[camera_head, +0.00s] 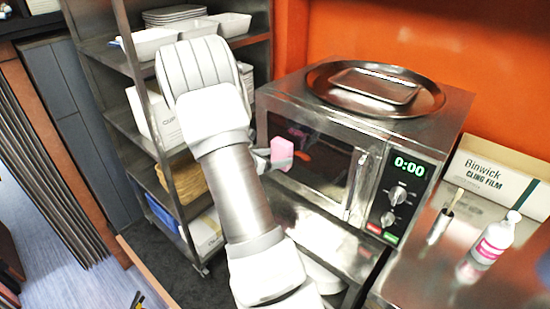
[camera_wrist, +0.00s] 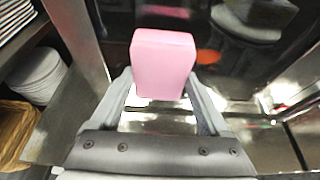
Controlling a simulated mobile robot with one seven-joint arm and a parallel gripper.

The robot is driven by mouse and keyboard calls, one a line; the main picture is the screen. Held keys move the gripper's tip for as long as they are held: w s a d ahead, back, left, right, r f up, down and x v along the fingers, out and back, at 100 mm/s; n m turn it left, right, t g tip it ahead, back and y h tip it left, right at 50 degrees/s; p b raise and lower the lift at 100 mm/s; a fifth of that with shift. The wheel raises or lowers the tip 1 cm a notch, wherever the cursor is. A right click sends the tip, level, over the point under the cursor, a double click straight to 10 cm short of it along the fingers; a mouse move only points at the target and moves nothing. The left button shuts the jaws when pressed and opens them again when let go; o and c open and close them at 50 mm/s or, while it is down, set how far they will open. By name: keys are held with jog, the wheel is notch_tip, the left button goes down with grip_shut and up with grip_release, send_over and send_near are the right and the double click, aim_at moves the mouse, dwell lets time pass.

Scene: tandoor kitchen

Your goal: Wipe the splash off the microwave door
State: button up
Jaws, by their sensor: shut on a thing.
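My gripper (camera_head: 270,158) is shut on a pink sponge (camera_head: 282,153), holding it in front of the left part of the microwave door (camera_head: 325,170). In the wrist view the sponge (camera_wrist: 163,62) sits between the two fingers of my gripper (camera_wrist: 162,88), its far end toward the dark door glass (camera_wrist: 120,25). I cannot tell whether it touches the glass. An orange-red splash (camera_head: 303,156) shows on the door just right of the sponge. It also shows in the wrist view (camera_wrist: 207,57). The sponge may hide part of it.
The steel microwave (camera_head: 440,125) carries a round tray (camera_head: 330,92) on top. A metal shelf rack (camera_head: 125,65) stands close on the left. On the counter at right are a pink-labelled bottle (camera_head: 493,238), a brush in a metal cup (camera_head: 440,226) and a cling film box (camera_head: 500,180).

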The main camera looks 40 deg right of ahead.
jog(key=shift+w+d, duration=0.1)
jog(key=shift+d, duration=0.65)
jog(key=shift+s+f+b, duration=0.1)
jog(key=shift+s+b, duration=0.8)
jog(key=shift+s, duration=0.25)
jog(key=shift+s+d+b, duration=0.2)
jog(key=shift+s+b, duration=0.65)
jog(key=shift+s, duration=0.6)
jog(key=shift+s+d+b, duration=0.15)
jog(key=shift+s+b, duration=0.65)
jog(key=shift+s, duration=0.65)
jog(key=shift+w+r, duration=0.2)
jog(key=shift+w, duration=0.3)
jog(key=shift+w+a+f+p, duration=0.15)
jog(key=shift+w+p, duration=0.1)
jog(key=shift+w, duration=0.6)
jog(key=shift+w+a+r+p, duration=0.1)
jog(key=shift+w+p, duration=0.1)
jog(key=shift+w, duration=0.6)
jog(key=shift+w+p, duration=0.4)
jog(key=shift+w, duration=1.55)
